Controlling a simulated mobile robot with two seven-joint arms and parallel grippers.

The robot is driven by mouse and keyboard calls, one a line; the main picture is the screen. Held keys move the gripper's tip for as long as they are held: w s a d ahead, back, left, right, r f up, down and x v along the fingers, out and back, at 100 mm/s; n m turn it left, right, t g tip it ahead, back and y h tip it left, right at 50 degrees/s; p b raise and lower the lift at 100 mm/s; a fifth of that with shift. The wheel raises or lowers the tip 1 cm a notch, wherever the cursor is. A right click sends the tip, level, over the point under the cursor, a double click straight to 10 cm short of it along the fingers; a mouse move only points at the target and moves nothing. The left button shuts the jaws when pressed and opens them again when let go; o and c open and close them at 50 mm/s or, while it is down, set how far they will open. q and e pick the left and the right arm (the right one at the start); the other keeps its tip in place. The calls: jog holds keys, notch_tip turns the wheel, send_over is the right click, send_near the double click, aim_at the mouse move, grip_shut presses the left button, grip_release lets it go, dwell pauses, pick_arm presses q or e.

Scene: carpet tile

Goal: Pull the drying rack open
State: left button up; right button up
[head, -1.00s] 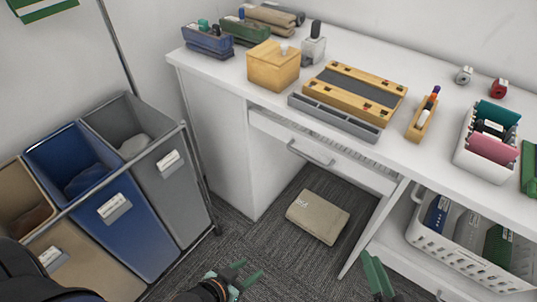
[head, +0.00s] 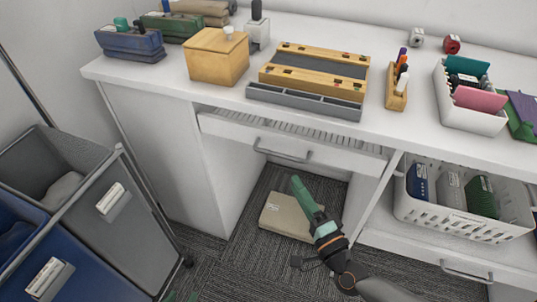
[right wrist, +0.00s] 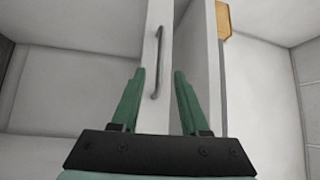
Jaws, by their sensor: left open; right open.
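The drying rack (head: 225,124) is a slatted white pull-out under the desk top, with a white front panel and a grey bar handle (head: 283,157). Slats show in a narrow gap behind the front. My right gripper (head: 303,190) is open and empty, below and a little right of the handle in the head view. In the right wrist view, the handle (right wrist: 157,62) stands ahead between the open fingers (right wrist: 159,72), nearer the left one; contact is not visible. My left gripper (head: 181,297) shows only as green fingertips at the bottom edge.
A tan package (head: 285,216) lies on the carpet under the rack. A white basket (head: 465,218) stands on the right shelf. Grey (head: 105,225) and blue (head: 75,270) bins stand at left. A wooden case (head: 315,72) sits above on the desk.

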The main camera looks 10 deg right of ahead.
aim_at(278, 155)
jog(key=x, duration=1.1)
jog(key=shift+w+a, duration=0.1)
grip_shut()
dwell(1.1)
